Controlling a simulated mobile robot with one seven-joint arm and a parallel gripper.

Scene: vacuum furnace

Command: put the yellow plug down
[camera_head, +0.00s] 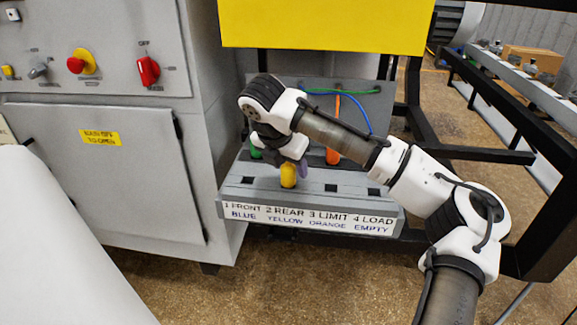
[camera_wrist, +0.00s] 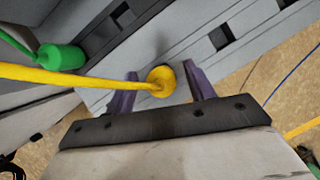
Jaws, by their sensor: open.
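The yellow plug (camera_head: 288,175) stands upright on the front ledge of the grey socket panel (camera_head: 232,190), above the label strip and just behind the word YELLOW. In the wrist view the yellow plug (camera_wrist: 161,80) shows from above, with its yellow cable running off to the left. My gripper (camera_head: 296,168) is at the plug. Its purple fingers (camera_wrist: 160,92) stand apart on either side of the plug, with a gap showing at the right finger. I cannot tell whether the plug's lower end sits in a socket.
A green plug (camera_wrist: 62,57) is to the left, and an orange plug (camera_head: 333,155) stands behind on the panel. A black frame (camera_head: 540,240) borders the right side. A grey cabinet (camera_head: 110,170) stands left.

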